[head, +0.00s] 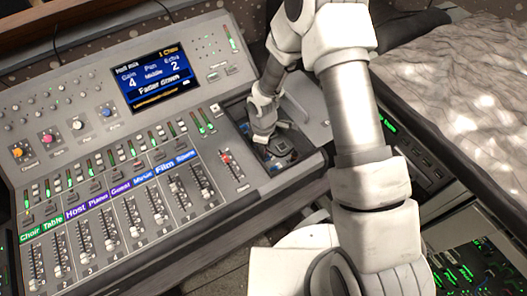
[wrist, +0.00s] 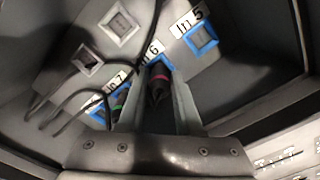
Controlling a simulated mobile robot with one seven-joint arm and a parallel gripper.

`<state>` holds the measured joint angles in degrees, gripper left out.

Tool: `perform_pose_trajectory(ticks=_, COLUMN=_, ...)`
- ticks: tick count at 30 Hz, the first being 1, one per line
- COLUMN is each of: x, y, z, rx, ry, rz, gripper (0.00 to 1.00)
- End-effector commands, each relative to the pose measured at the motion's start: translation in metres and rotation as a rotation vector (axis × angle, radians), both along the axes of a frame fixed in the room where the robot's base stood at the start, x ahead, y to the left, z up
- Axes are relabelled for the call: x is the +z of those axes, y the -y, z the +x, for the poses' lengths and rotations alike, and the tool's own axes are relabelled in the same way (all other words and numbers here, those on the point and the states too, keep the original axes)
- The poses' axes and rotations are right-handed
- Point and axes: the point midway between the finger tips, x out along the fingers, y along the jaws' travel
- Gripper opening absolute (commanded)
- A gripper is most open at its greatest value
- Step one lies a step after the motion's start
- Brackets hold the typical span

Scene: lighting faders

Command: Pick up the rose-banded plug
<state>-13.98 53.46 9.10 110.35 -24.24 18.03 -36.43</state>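The rose-banded plug (wrist: 159,78) is dark with a pink-red ring and stands at the blue-framed socket labelled In 6 in the wrist view. My gripper (wrist: 161,84) is around it, one grey finger on each side. Narrow gaps seem to show between the fingers and the plug, so it looks open. In the head view my gripper (head: 265,134) reaches down into the recess at the console's right side; the plug cannot be made out there.
In the wrist view, a green-banded plug (wrist: 119,99) is close left, by In 7, with dark cables beside it. An empty blue socket, In 5 (wrist: 201,40), is at right. Recess walls surround my gripper. The fader console (head: 120,190) has a lit screen (head: 156,80).

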Motion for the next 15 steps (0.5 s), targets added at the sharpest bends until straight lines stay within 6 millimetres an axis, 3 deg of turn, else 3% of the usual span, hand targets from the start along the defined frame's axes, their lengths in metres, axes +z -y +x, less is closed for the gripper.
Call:
perform_pose_trajectory(ticks=1, x=0.0001, y=0.0000, z=0.0001, rx=0.000, ry=0.000, rz=0.000, gripper=0.13)
perform_pose_trajectory(ticks=3, x=0.0002, y=0.0000, z=0.0001, rx=0.000, ry=0.000, rz=0.000, gripper=0.00)
perform_pose_trajectory(ticks=15, x=0.0009, y=0.0000, z=0.0002, rx=0.000, ry=0.000, rz=0.000, gripper=0.00)
